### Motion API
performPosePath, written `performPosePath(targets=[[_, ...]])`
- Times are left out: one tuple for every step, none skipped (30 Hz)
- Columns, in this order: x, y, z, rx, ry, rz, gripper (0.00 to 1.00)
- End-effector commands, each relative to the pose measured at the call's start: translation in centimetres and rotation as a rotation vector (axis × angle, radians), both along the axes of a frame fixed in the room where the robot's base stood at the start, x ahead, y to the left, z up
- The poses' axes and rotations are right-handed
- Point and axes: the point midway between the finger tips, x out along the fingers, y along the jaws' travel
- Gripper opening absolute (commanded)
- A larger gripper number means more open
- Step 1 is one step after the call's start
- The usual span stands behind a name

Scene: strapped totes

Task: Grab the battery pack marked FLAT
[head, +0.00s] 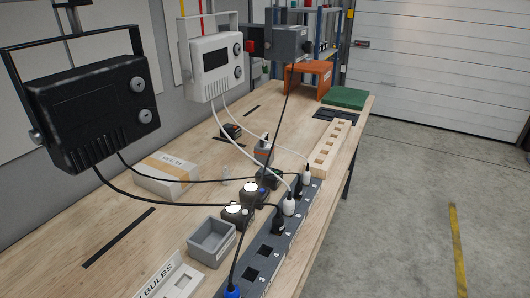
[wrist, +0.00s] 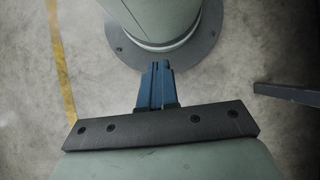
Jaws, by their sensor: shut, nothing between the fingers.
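My gripper (wrist: 161,68) shows in the wrist view with its blue fingers together and nothing between them. It hangs over the concrete floor, away from the bench; the head view does not show it. No marking FLAT is readable in either view. In the head view, small dark units with lit white round tops, one nearer (head: 236,214) and one farther (head: 252,192), sit beside the power strip (head: 262,262). A small black pack-like item (head: 231,130) lies farther back on the bench. I cannot tell which is the battery pack.
On the bench (head: 60,240) are a taped carton (head: 166,181), a grey bin (head: 210,242), a BULBS tray (head: 172,284) and a slotted wooden rack (head: 334,146). Black (head: 95,110) and white (head: 216,66) boxes stand above with trailing cables. Floor to the right is open.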

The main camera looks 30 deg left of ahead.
Motion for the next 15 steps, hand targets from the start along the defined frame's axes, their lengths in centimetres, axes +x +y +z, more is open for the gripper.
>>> performPosePath(targets=[[0.03,0.00,-0.01,0.001,-0.001,0.001,0.00],[0.04,0.00,-0.01,0.001,-0.001,0.001,0.00],[0.04,0.00,-0.01,0.001,-0.001,0.001,0.00],[0.05,0.00,-0.02,0.000,-0.001,0.001,0.00],[0.05,0.00,-0.01,0.000,-0.001,0.001,0.00],[0.06,0.00,-0.02,0.000,-0.001,0.001,0.00],[0.06,0.00,-0.02,0.000,-0.002,0.002,0.00],[0.06,0.00,-0.02,0.000,-0.002,0.002,0.00],[0.07,0.00,-0.02,0.000,-0.002,0.002,0.00],[0.07,0.00,-0.02,0.000,-0.002,0.002,0.00],[0.07,0.00,-0.02,0.000,-0.002,0.002,0.00],[0.07,0.00,-0.02,0.000,-0.002,0.002,0.00],[0.07,0.00,-0.02,0.000,-0.002,0.002,0.03],[0.07,0.00,-0.02,0.000,-0.002,0.002,0.06],[0.07,0.00,-0.01,0.000,-0.002,0.002,0.10]])
